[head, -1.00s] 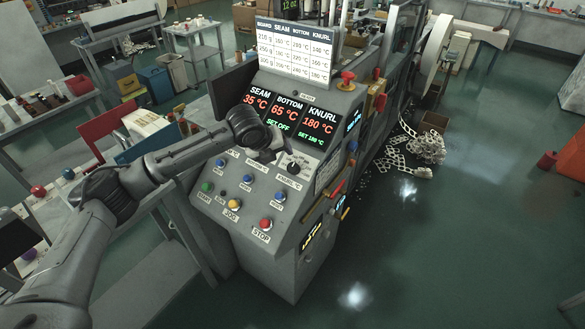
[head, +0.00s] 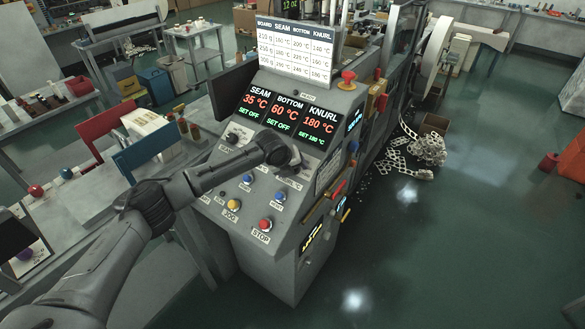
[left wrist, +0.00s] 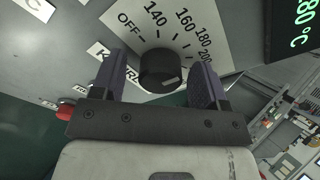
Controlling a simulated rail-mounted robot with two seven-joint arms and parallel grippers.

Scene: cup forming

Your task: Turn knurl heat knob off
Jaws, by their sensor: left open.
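The knurl heat knob (left wrist: 160,72) is black, on a white dial plate marked OFF, 140, 160, 180 and 200. A pale line shows on its lower right face. My left gripper (left wrist: 156,68) is open, with one finger on each side of the knob. A gap shows at each side, and I see no grip on it. In the head view my left gripper (head: 292,166) is at the right side of the sloped control panel and hides most of this knob. The display (head: 290,118) reads KNURL 180 °C, SET 180 °C; SEAM and BOTTOM read SET OFF.
Below the knobs are several push buttons, including a yellow one (head: 234,205) and a red STOP button (head: 265,225). A red mushroom button (head: 347,80) stands at the panel's upper right. A settings board (head: 295,52) rises behind the display.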

